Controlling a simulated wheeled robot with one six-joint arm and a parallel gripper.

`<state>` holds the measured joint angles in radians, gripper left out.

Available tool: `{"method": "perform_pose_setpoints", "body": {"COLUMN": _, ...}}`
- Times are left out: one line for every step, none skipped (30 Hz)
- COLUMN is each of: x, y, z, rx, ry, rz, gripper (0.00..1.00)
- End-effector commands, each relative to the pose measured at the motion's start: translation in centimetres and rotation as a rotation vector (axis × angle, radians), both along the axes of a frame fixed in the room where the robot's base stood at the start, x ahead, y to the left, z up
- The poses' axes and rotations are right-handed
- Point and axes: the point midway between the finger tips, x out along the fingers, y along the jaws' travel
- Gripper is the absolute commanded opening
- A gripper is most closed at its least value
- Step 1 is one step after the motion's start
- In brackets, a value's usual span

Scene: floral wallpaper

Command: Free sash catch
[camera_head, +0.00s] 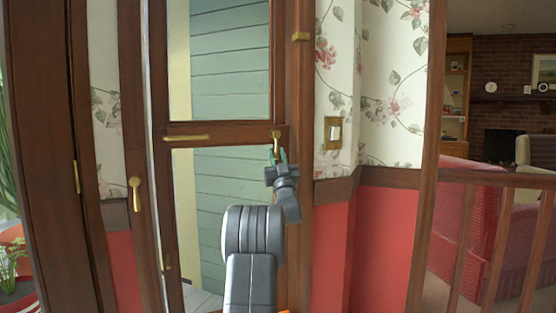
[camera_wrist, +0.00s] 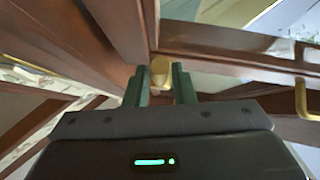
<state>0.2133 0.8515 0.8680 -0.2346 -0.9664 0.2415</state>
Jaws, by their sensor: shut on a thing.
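The brass sash catch (camera_head: 276,135) sits at the right end of the brown wooden middle rail of a glazed sash (camera_head: 225,130). My gripper (camera_head: 277,156) is up against it from below in the head view, and its fingers cover the catch's lower part. In the wrist view, the rounded brass end of the catch (camera_wrist: 160,70) lies between the two green fingers of my gripper (camera_wrist: 161,84). The fingers are shut on it. The rest of the catch is hidden in the wrist view.
A brass bar handle (camera_head: 187,137) is on the same rail, to the left. A brass lever handle (camera_head: 136,194) is on the frame further left. A light switch (camera_head: 335,132) is on the floral wall at right. A wooden railing (camera_head: 500,180) stands at far right.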

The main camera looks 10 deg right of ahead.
Motion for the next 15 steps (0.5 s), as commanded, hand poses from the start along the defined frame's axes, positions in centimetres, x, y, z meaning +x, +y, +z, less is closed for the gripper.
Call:
{"method": "perform_pose_setpoints", "body": {"x": 0.16, "y": -0.24, "z": -0.13, "rx": -0.008, "ry": 0.002, "rz": -0.005, "gripper": 0.00}}
{"method": "perform_pose_setpoints", "body": {"x": 0.19, "y": -0.26, "z": -0.08, "rx": -0.011, "ry": 0.001, "rz": -0.005, "gripper": 0.00}}
{"method": "perform_pose_setpoints", "body": {"x": 0.23, "y": -0.27, "z": -0.02, "rx": -0.014, "ry": 0.000, "rz": -0.006, "gripper": 0.00}}
{"method": "perform_pose_setpoints", "body": {"x": 0.25, "y": -0.29, "z": 0.01, "rx": -0.016, "ry": -0.001, "rz": -0.006, "gripper": 0.00}}
{"method": "perform_pose_setpoints", "body": {"x": 0.27, "y": -0.30, "z": 0.03, "rx": -0.017, "ry": -0.001, "rz": -0.006, "gripper": 0.00}}
{"method": "perform_pose_setpoints", "body": {"x": 0.27, "y": -0.32, "z": 0.06, "rx": -0.018, "ry": -0.001, "rz": -0.006, "gripper": 0.00}}
{"method": "perform_pose_setpoints", "body": {"x": 0.27, "y": -0.34, "z": 0.08, "rx": -0.018, "ry": -0.001, "rz": -0.006, "gripper": 0.00}}
{"method": "perform_pose_setpoints", "body": {"x": 0.27, "y": -0.35, "z": 0.09, "rx": -0.018, "ry": -0.001, "rz": -0.006, "gripper": 0.00}}
{"method": "perform_pose_setpoints", "body": {"x": 0.26, "y": -0.35, "z": 0.12, "rx": -0.018, "ry": -0.002, "rz": -0.006, "gripper": 0.00}}
{"method": "perform_pose_setpoints", "body": {"x": 0.25, "y": -0.37, "z": 0.12, "rx": -0.018, "ry": -0.001, "rz": -0.006, "gripper": 0.00}}
{"method": "perform_pose_setpoints", "body": {"x": 0.25, "y": -0.38, "z": 0.12, "rx": -0.017, "ry": -0.001, "rz": -0.007, "gripper": 0.00}}
{"method": "perform_pose_setpoints", "body": {"x": 0.25, "y": -0.39, "z": 0.13, "rx": -0.017, "ry": -0.001, "rz": -0.007, "gripper": 0.00}}
{"method": "perform_pose_setpoints", "body": {"x": 0.25, "y": -0.40, "z": 0.13, "rx": -0.017, "ry": -0.001, "rz": -0.007, "gripper": 0.00}}
{"method": "perform_pose_setpoints", "body": {"x": 0.24, "y": -0.42, "z": 0.14, "rx": -0.016, "ry": -0.001, "rz": -0.008, "gripper": 0.00}}
{"method": "perform_pose_setpoints", "body": {"x": 0.24, "y": -0.43, "z": 0.14, "rx": -0.016, "ry": -0.001, "rz": -0.008, "gripper": 0.25}}
